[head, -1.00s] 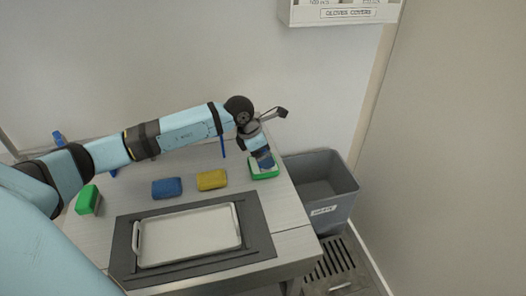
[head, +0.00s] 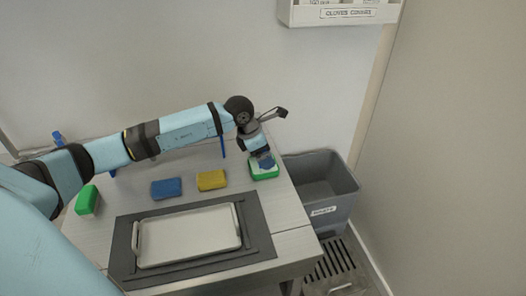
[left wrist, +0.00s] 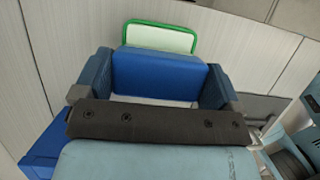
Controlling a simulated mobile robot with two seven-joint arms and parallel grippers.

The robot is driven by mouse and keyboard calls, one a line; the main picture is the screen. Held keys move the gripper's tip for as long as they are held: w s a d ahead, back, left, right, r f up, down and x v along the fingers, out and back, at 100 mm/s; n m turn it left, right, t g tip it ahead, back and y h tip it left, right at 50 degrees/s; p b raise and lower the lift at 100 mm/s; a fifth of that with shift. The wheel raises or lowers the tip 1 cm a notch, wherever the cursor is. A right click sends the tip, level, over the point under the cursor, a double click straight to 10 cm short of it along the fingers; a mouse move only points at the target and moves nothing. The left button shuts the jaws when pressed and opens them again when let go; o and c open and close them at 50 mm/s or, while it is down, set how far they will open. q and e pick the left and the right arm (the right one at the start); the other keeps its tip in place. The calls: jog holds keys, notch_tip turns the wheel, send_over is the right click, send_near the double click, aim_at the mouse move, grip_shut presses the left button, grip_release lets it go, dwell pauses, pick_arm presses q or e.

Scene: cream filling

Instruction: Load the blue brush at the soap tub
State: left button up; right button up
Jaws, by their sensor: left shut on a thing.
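The soap tub (head: 264,174) is a low green-rimmed container with a pale inside, at the right end of the table. It also shows in the left wrist view (left wrist: 160,24), beyond the held brush. My left gripper (head: 263,157) is shut on the blue brush (left wrist: 158,72), a block between its two fingers. The brush is over the tub in the head view. Its underside is hidden, so I cannot tell whether it touches the soap. My right gripper is not in view.
A blue block (head: 166,188), a yellow block (head: 211,180) and a green block (head: 87,200) lie on the table. A white tray (head: 141,232) rests on a dark mat (head: 262,239) in front. A grey bin (head: 346,191) stands just right of the table.

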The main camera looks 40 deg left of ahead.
pick_arm(q)
jog(key=shift+r+p, duration=1.65)
jog(key=shift+r, duration=1.85)
